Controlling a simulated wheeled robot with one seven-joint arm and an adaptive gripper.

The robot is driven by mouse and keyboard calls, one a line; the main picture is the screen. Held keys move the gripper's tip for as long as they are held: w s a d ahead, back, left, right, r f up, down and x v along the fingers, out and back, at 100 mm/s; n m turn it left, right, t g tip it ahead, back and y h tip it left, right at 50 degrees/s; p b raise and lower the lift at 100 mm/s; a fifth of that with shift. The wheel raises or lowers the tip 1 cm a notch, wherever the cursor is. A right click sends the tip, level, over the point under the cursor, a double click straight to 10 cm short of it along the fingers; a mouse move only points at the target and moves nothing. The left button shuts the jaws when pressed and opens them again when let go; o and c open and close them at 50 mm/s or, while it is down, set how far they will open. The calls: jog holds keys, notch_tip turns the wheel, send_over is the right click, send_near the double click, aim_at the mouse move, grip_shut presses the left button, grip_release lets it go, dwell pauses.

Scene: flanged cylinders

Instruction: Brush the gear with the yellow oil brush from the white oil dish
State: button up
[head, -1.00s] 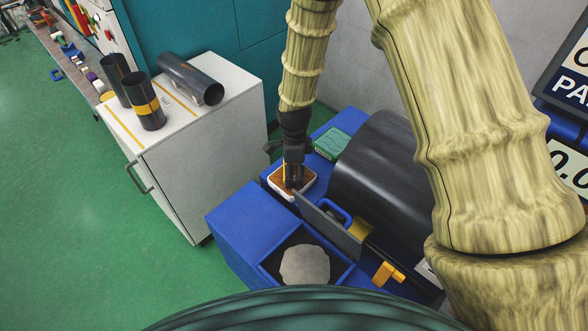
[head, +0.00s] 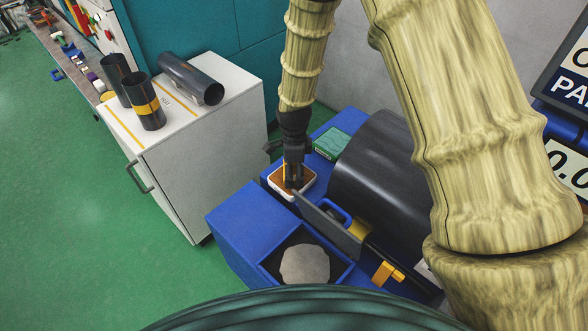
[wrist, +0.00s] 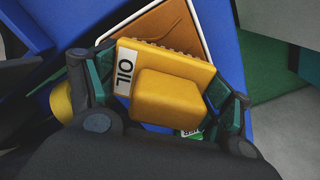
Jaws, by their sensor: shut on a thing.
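My gripper (head: 293,182) points down over the white oil dish (head: 279,193); in the wrist view (wrist: 160,105) its fingers are closed on the yellow oil brush (wrist: 168,92), which bears an "OIL" label. The white-rimmed dish with brown oil (wrist: 165,30) lies just beyond the brush in the wrist view. The brush is at or just above the dish; whether its bristles touch the oil I cannot tell.
A large dark cylinder (head: 385,175) lies on the blue bench (head: 235,235) right of the dish, behind a grey plate (head: 328,226). A green box (head: 331,142) stands behind. Dark cylinders (head: 190,78) rest on the white cabinet (head: 230,105).

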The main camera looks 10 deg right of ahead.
jog(key=shift+s, duration=0.1)
jog(key=shift+r+p, duration=2.45)
jog(key=shift+r, duration=1)
